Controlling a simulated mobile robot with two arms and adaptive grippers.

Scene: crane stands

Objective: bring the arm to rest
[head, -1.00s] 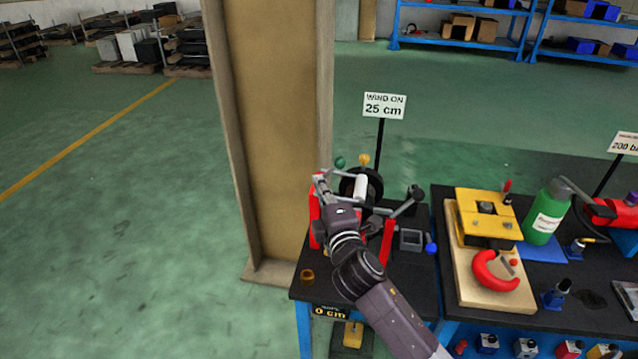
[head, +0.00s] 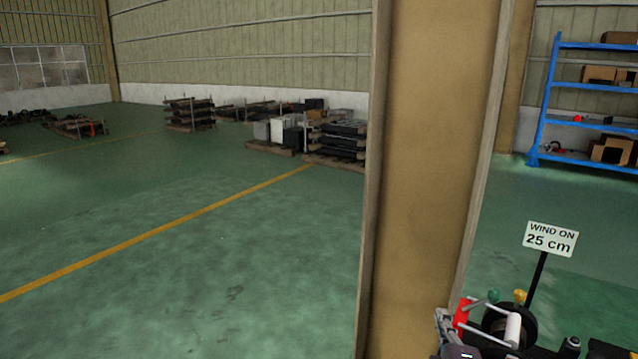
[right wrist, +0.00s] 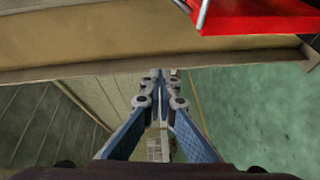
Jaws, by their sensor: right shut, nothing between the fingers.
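My right gripper (head: 443,316) shows at the bottom edge of the head view, beside the red post (head: 463,316) of the winch. In the right wrist view its two blue-grey fingers (right wrist: 160,76) meet at the tips, shut with nothing between them. The winch has a black drum (head: 524,323) and a pale handle (head: 513,330). Most of my right arm and the bench are below the picture. My left gripper is not in view.
A wide tan column (head: 430,150) stands just left of the winch. It also crosses the right wrist view (right wrist: 120,55), with a red part (right wrist: 262,14) at the top. Blue shelving (head: 548,100) stands behind; green floor is open at left.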

